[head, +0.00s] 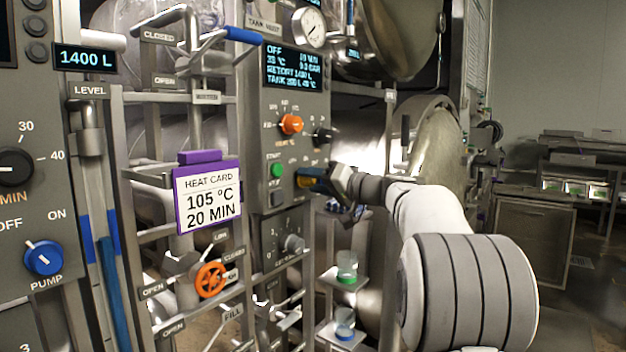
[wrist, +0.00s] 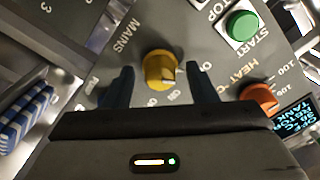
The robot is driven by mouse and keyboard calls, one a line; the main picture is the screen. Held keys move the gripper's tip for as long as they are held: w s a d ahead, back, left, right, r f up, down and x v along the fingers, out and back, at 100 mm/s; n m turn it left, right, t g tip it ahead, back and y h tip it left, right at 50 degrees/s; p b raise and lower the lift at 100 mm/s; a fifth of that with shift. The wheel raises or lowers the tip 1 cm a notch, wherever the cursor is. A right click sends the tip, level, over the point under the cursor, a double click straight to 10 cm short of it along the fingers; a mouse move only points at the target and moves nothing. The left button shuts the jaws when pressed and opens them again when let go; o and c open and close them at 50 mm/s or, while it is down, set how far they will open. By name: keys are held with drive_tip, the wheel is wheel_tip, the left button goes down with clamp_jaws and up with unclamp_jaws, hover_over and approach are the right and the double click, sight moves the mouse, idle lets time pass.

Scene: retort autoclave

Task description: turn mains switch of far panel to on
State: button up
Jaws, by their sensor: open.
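The far panel (head: 262,110) is a grey box with a lit display whose top line reads OFF. Its yellow mains switch (wrist: 159,68) is a round knob beside the word MAINS in the wrist view. My gripper (wrist: 160,90) is open, with one dark blue finger on each side of the knob and gaps between. In the head view my gripper (head: 318,180) is at the panel's right side and mostly hides the switch. The small labels around the knob are tilted and blurred, so I cannot tell its exact setting.
A green start button (wrist: 242,25) and an orange heat knob (wrist: 258,97) are close to the switch. A purple heat card (head: 208,195), pipes and an orange valve wheel (head: 210,279) are left of the panel. Small shelves with cups (head: 346,265) stand below my wrist.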

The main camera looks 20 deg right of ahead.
drive_tip(key=shift+w+a, duration=0.15)
drive_tip(key=shift+w, duration=0.05)
drive_tip(key=c, duration=1)
